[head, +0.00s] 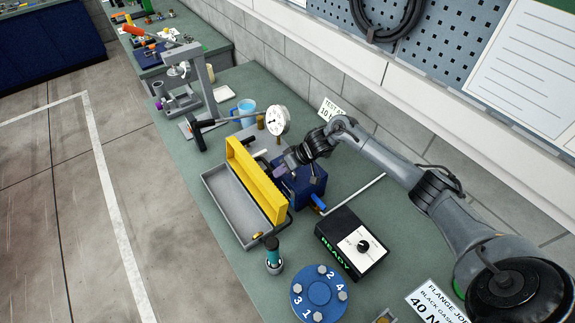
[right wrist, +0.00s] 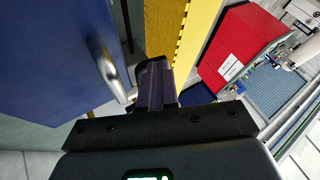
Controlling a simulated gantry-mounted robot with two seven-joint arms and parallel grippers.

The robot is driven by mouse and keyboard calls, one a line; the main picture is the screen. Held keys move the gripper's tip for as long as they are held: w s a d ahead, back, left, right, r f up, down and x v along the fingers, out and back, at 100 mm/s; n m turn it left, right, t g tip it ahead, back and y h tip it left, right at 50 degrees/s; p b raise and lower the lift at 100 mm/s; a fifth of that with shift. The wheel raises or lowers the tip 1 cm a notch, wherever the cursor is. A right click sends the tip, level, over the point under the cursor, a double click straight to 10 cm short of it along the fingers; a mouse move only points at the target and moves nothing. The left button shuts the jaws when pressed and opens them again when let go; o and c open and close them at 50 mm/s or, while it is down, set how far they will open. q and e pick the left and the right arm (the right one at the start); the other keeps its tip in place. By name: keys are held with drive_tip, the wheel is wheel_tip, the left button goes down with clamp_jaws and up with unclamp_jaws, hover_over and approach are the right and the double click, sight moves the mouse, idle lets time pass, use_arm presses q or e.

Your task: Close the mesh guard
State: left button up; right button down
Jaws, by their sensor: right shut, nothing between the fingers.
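The yellow mesh guard (head: 257,182) stands steeply upright along the far side of a shallow grey tray (head: 222,199) on the bench, leaving the tray open at the top. My right gripper (head: 284,163) is shut and empty, close behind the guard on its wall side, near the blue box (head: 312,186). In the right wrist view the shut fingers (right wrist: 155,84) are in front of the guard's yellow edge (right wrist: 192,38), with the blue box (right wrist: 55,60) on the left. I cannot tell whether the fingers touch the guard. My left gripper is not in view.
A dial gauge (head: 278,121) and a blue cup (head: 246,112) stand beyond the guard. A black box with a knob (head: 350,244), a teal-handled tool (head: 273,254) and a numbered blue flange (head: 318,296) are in front. The floor lies left of the bench.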

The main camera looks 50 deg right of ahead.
sight(259, 176)
drive_tip(key=x, duration=0.2)
drive_tip(key=shift+w+a+f, duration=0.1)
drive_tip(key=shift+a+f, duration=0.05)
drive_tip(key=shift+f, duration=0.1)
drive_tip(key=shift+r, duration=0.1)
